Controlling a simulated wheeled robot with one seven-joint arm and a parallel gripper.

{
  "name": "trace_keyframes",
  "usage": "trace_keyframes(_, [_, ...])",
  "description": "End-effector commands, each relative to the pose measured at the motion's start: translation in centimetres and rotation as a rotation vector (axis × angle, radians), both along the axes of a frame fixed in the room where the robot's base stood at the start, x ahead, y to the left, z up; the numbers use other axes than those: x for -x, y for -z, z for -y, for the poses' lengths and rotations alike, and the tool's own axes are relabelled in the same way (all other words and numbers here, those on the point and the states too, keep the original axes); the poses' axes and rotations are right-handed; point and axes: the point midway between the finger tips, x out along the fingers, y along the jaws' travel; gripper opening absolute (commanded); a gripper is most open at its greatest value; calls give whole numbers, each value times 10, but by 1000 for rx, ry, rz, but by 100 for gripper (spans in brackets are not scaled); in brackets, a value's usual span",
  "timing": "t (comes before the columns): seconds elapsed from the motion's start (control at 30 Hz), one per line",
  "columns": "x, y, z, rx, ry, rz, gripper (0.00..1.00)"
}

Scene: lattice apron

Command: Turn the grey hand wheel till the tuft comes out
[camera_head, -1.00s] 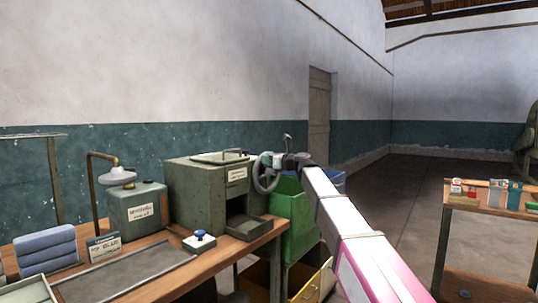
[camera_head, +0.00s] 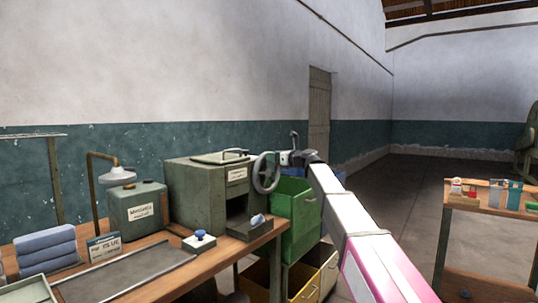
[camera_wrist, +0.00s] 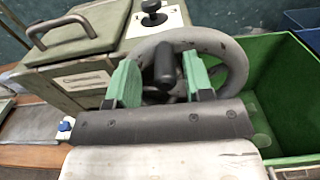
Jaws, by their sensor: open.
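The grey hand wheel (camera_head: 266,173) is on the right side of a green-grey machine (camera_head: 196,196). In the wrist view the wheel (camera_wrist: 232,58) shows close up, its dark crank handle (camera_wrist: 165,62) standing between my fingers. My gripper (camera_wrist: 160,82) is open, with one green finger on each side of the handle; contact cannot be made out. In the head view my gripper (camera_head: 290,158) is at the wheel's right side. A pale blue tuft (camera_head: 257,220) lies at the tray (camera_head: 250,231) below the machine's front opening.
A green bin (camera_head: 302,222) stands right of the machine, below my arm. A second table (camera_head: 490,210) is at right.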

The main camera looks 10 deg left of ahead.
Motion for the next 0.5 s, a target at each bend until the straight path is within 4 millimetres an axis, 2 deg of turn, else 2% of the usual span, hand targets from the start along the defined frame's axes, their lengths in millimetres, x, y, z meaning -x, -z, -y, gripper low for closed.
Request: trace_keyframes(0.5, [22,0,51,-1,2,0,47])
